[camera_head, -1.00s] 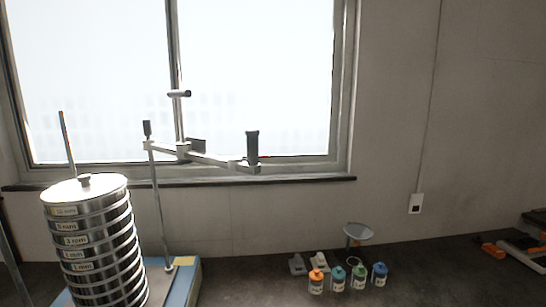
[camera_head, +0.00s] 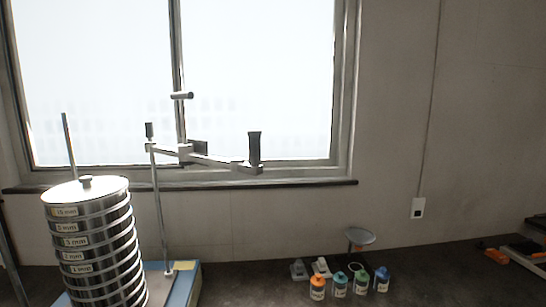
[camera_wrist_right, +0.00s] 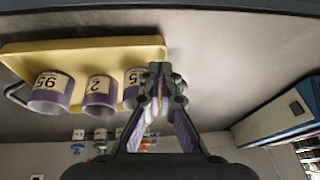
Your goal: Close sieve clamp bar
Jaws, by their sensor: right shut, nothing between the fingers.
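The sieve stack (camera_head: 95,245) stands at the left of the head view, a column of labelled metal sieves under a lid with a small knob. The clamp bar (camera_head: 212,161) is swung out to the right, away from above the stack, with a dark upright handle (camera_head: 254,149) at its outer end. It joins a thin upright rod (camera_head: 158,210) on the blue shaker base (camera_head: 182,287). My right gripper (camera_wrist_right: 158,78) shows only in the right wrist view, shut and empty. The clamp bar is not clearly visible there. My left gripper is not in view.
Several small bottles (camera_head: 340,285) and a funnel-like dish (camera_head: 360,236) stand on the dark bench. In the wrist view, a yellow tray (camera_wrist_right: 90,52) holds purple labelled cups (camera_wrist_right: 98,92), and a blue-and-white box shape (camera_wrist_right: 275,112) lies at the right. A window is behind the bar.

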